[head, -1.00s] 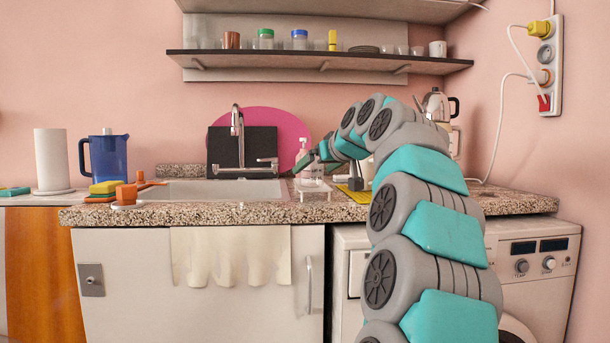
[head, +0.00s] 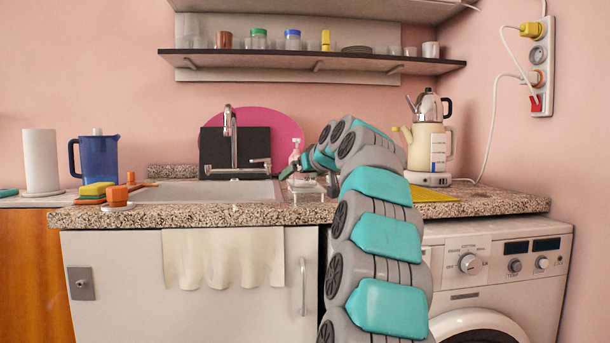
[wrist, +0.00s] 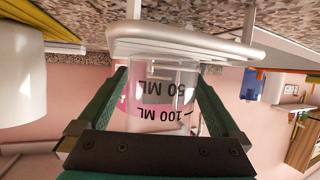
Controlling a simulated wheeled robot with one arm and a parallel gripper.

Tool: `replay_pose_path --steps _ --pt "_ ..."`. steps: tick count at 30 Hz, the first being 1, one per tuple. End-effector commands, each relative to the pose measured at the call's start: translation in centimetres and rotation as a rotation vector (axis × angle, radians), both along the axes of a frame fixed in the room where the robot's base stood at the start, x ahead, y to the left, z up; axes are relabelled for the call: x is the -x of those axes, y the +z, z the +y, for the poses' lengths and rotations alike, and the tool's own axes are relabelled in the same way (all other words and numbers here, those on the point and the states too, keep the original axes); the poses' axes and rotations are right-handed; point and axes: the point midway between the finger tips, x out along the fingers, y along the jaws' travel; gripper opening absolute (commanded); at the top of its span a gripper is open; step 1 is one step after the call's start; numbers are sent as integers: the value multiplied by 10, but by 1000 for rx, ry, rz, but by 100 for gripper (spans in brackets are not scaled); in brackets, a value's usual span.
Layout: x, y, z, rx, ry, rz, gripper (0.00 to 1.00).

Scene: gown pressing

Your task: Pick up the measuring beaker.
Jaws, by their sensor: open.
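The measuring beaker (wrist: 165,95) is clear, with black "50 ML" and "100 ML" marks. It appears upside down in the wrist view, its base toward a small white stand (wrist: 185,42). My gripper (wrist: 160,78) is open, with one green finger on each side of the beaker. I cannot tell whether the fingers touch it. In the head view my gripper (head: 288,172) is at the counter by the right of the sink, above the white stand (head: 306,189). I cannot make out the beaker clearly there.
A soap bottle (head: 295,150) stands just behind my gripper. The sink (head: 200,193) and tap (head: 230,140) are to the left. A kettle (head: 428,140) stands to the right, near a yellow cloth (head: 432,195). A shelf (head: 310,62) hangs above.

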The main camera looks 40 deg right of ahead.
Motion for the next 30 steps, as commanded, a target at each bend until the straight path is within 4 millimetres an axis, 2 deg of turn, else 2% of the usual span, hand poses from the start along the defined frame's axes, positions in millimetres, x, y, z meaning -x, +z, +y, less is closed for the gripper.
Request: replay_pose_path --steps 8,27,29,30 --pt "-2 0 0 0 0 -1 98" --pt "-2 0 0 0 0 -1 26" --pt "-2 -1 0 0 0 -1 19" --pt "-2 -1 0 0 0 -1 19"
